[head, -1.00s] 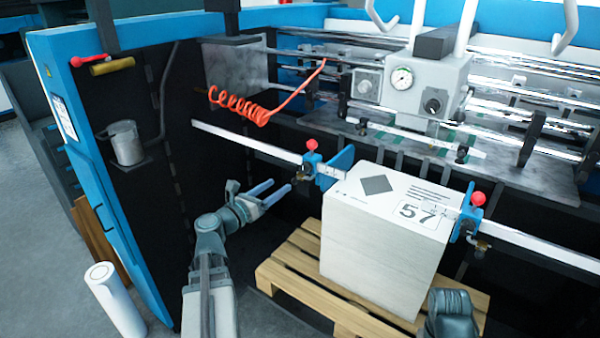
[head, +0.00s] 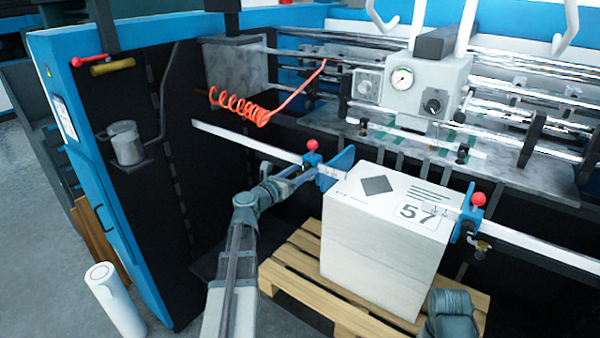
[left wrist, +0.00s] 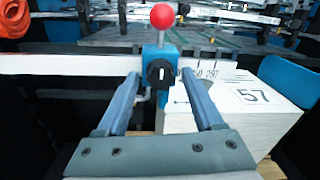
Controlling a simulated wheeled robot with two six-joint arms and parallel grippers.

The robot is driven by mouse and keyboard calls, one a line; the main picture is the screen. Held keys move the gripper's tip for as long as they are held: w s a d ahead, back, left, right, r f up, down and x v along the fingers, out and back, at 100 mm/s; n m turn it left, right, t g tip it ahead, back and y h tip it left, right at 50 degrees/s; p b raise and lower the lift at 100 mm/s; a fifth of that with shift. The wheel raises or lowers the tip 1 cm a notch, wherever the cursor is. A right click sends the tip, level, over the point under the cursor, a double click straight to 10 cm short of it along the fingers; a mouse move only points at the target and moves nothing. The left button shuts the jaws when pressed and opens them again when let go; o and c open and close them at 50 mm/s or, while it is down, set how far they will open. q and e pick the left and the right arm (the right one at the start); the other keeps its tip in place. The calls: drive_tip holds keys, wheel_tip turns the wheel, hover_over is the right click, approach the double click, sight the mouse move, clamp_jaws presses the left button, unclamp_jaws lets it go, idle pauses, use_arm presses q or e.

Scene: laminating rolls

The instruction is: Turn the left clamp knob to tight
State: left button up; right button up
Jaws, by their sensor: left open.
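The left clamp is a blue block with a red ball on top (head: 312,145), on a pale rail beside the paper stack. In the left wrist view its black knob (left wrist: 160,73) with a white mark faces me, below the red ball (left wrist: 162,16). My left gripper (head: 300,172) is just in front of the clamp. In the left wrist view its open fingers (left wrist: 160,84) point at the clamp, one on each side of the knob, and nothing is held. Contact cannot be told. In the head view the gripper hides the knob.
The white stack marked 57 (head: 385,240) stands on a wooden pallet (head: 290,275), right of the clamp. The right clamp (head: 468,215) sits on the same rail (head: 240,143). A coiled orange hose (head: 240,104) hangs above the rail. A white roll (head: 115,300) stands at lower left.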

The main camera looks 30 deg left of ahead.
use_arm(q)
clamp_jaws()
drive_tip(key=shift+m, duration=0.3)
drive_tip(key=m, duration=0.3)
drive_tip(key=shift+m+p, duration=0.3)
drive_tip(key=shift+m, duration=0.1)
drive_tip(key=m, duration=0.4)
drive_tip(key=shift+d, duration=0.15)
drive_tip(key=m, duration=0.4)
drive_tip(key=shift+m+y+p, duration=0.3)
drive_tip(key=shift+y+p, duration=0.05)
drive_tip(key=shift+y, duration=0.05)
drive_tip(key=shift+d+m+g, duration=0.1)
drive_tip(key=shift+m+g, duration=0.2)
drive_tip(key=shift+m, duration=1.8)
drive_tip(key=shift+y, duration=0.3)
